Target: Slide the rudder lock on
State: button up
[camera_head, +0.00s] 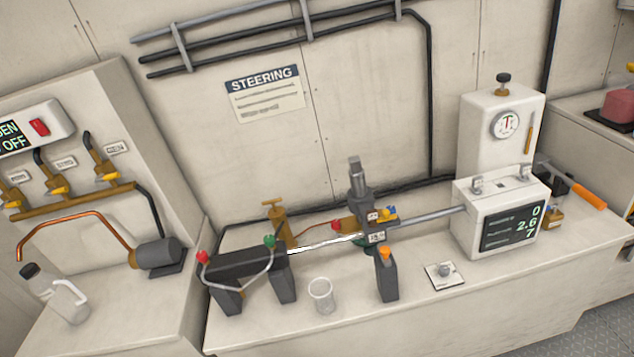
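My gripper is not in view. A steering assembly runs along the bench: a bright rod (325,242) goes from a dark block on the left to a grey upright post (357,185) at the centre. A grey rod (432,215) continues right to a white box with a digital readout (508,227). At the left, a dark bridge-shaped piece (240,262) stands on two legs, with a pale curved wire handle ending in a red knob (202,257) and a green knob (269,241). I cannot tell for certain which part is the rudder lock.
On the bench stand a clear cup (321,294), a dark bottle with an orange cap (387,274), a small square plate with a knob (444,275) and a brass valve (275,220). The bench's front strip is partly clear.

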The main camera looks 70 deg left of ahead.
aim_at(384, 251)
jog(key=u, duration=1.3)
jog(key=i+j+z, duration=0.15)
jog(key=i, duration=0.5)
